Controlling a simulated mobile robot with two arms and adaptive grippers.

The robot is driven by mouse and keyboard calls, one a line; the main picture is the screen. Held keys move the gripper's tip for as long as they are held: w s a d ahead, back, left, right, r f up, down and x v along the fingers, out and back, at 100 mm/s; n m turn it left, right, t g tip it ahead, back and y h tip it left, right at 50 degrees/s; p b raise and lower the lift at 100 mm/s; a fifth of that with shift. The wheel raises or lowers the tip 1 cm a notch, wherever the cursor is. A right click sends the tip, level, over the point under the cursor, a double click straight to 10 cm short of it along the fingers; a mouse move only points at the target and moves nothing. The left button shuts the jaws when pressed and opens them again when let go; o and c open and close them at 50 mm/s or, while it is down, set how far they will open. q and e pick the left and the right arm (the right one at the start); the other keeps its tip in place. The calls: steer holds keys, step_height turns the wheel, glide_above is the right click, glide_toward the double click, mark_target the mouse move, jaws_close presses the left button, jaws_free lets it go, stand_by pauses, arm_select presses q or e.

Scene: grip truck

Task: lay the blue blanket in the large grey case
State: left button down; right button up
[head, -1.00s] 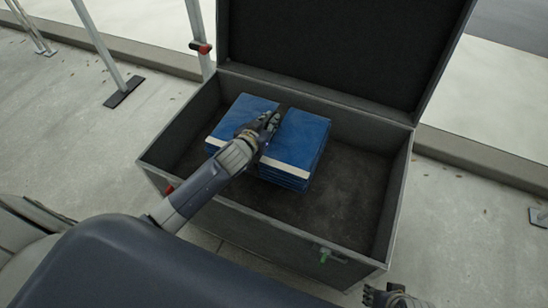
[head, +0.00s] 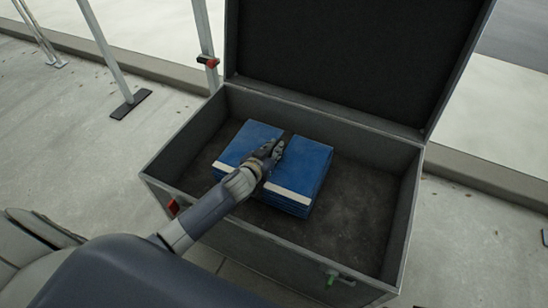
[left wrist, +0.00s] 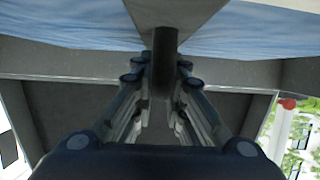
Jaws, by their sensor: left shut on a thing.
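The blue blanket (head: 302,163), folded into a thick stack with a pale stripe along its near edge, is inside the large grey case (head: 160,190), between its walls and left of the middle. My left gripper (head: 274,150) is shut on the blanket at its middle, with the arm reaching over the near left wall. In the left wrist view the blanket (left wrist: 75,36) spans the top, beyond the fingers (left wrist: 165,75). The blanket's underside is hidden, so I cannot tell whether it touches the case floor. My right gripper is not in view.
The case's dark lid (head: 345,55) stands open at the back. Bare case floor (head: 350,225) shows right of the blanket. A metal post (head: 204,45) with a red clamp stands behind the case's left corner. A low kerb (head: 485,170) runs behind.

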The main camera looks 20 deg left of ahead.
arm_select(q)
steer(key=shift+f, duration=0.3)
steer(key=shift+f+b, duration=0.65)
steer(key=shift+f, duration=0.15)
steer(key=shift+w+f, duration=0.1)
steer(key=shift+f, duration=0.4)
steer(key=shift+r, duration=0.1)
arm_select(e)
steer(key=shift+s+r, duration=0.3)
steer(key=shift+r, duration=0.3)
arm_select(q)
steer(key=c, duration=2)
jaws_free()
steer(key=shift+f, duration=0.35)
steer(key=o, duration=0.4)
steer(key=shift+r, duration=0.1)
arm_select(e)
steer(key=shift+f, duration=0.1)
